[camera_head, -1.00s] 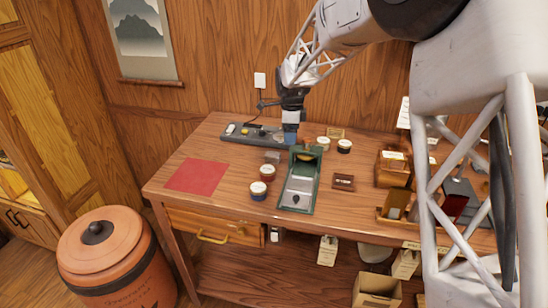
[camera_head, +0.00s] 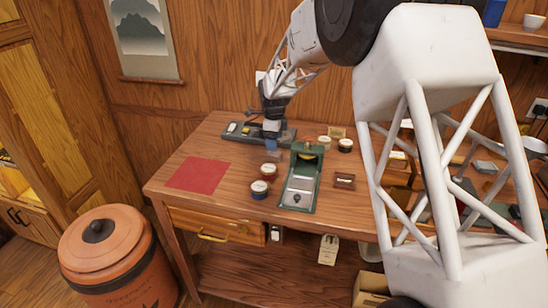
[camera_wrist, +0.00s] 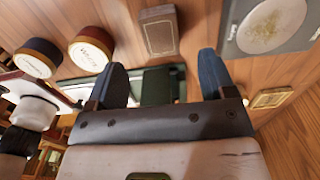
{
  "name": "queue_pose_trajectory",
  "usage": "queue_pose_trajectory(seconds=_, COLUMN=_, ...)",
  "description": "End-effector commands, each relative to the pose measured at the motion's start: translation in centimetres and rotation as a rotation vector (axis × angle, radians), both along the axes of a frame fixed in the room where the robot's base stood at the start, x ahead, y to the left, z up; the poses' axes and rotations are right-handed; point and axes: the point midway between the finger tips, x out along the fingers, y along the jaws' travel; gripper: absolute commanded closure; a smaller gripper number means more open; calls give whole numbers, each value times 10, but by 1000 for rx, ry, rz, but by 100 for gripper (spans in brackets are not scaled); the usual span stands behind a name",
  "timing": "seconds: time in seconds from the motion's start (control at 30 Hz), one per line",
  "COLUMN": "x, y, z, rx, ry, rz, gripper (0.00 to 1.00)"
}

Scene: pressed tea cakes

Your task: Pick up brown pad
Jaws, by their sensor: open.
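A flat brown pad-like block (camera_wrist: 160,30) lies on the desk in the wrist view, beyond my fingertips and between them sideways. In the head view its spot is largely hidden by my fingers. My gripper (camera_head: 268,148) is open and empty above the desk, between the grey tray and the lidded tins. In the wrist view its two blue fingers (camera_wrist: 164,78) are well apart. A second small dark brown block (camera_head: 344,181) with a pale label lies right of the green press; I cannot tell from the label which is the pad.
The green press (camera_head: 301,180) stands right of my gripper. A red tin (camera_head: 269,171) and a blue tin (camera_head: 259,190) stand in front. The grey tray (camera_head: 285,136) is behind. A red mat (camera_head: 197,175) lies left, with bare wood around it.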

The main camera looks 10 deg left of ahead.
Motion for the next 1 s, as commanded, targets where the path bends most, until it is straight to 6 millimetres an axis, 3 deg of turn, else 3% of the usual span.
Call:
queue_pose_trajectory(seconds=0.2, x=0, y=0, z=-16, rx=0, ry=1, rz=0, gripper=23)
queue_pose_trajectory(seconds=0.67, x=0, y=0, z=-22, rx=0, ry=1, rz=0, gripper=23)
queue_pose_trajectory(seconds=1.0, x=1, y=0, z=-57, rx=-1, ry=1, rz=0, gripper=23)
